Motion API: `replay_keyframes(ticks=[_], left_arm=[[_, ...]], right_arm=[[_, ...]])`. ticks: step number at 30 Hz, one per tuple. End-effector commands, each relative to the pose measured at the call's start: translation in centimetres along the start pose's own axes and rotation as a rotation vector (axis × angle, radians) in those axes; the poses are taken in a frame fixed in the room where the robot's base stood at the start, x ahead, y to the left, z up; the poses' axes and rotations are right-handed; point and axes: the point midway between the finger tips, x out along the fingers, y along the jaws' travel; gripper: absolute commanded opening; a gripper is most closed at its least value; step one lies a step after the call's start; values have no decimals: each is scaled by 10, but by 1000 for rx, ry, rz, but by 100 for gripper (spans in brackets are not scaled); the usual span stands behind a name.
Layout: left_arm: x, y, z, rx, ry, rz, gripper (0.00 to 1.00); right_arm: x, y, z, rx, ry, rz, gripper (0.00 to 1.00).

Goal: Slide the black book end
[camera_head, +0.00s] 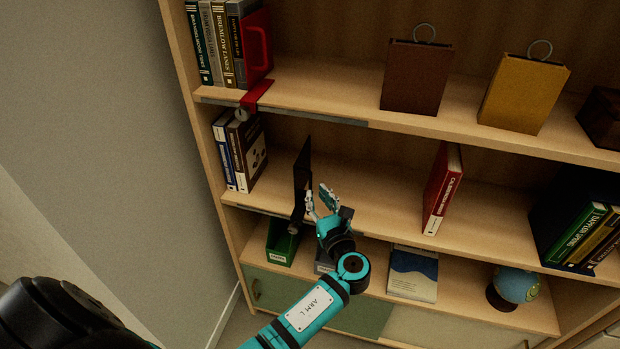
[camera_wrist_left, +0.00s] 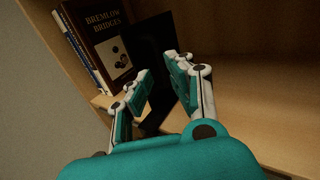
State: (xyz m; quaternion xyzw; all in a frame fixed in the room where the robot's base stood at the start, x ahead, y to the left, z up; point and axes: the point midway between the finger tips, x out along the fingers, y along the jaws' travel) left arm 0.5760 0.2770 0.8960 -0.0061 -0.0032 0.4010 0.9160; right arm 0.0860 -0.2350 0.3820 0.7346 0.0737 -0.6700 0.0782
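The black book end (camera_head: 301,172) stands upright on the middle shelf, to the right of a few books and apart from them. My left gripper (camera_head: 320,199) is in front of the shelf, close to the book end's front edge on its right side. In the left wrist view the two fingers (camera_wrist_left: 163,84) are spread with a gap, and the dark plate of the book end (camera_wrist_left: 150,45) shows beyond and between them. I cannot tell whether a finger touches it. My right gripper is not in view.
Upright books (camera_head: 240,152) stand at the middle shelf's left end. A leaning red book (camera_head: 441,190) stands further right, with bare shelf between. A red book end (camera_head: 257,48) is on the shelf above. A green bin (camera_head: 281,243) and a globe (camera_head: 515,285) are below.

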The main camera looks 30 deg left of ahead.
Motion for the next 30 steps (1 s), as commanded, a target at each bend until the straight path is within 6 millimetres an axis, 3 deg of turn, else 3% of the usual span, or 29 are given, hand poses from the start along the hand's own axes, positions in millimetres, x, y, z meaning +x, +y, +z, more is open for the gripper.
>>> replay_keyframes(ticks=[6, 12, 22, 27, 30], left_arm=[[42, 0, 1, 0, 0, 1, 19], [62, 0, 0, -1, 0, 0, 19], [66, 0, 0, -1, 1, 0, 19], [66, 0, 0, -1, 1, 0, 0], [66, 0, 0, -1, 1, 0, 0]], right_arm=[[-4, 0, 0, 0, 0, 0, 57], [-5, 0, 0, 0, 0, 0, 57], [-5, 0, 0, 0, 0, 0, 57], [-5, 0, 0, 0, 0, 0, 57], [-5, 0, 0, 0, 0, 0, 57]])
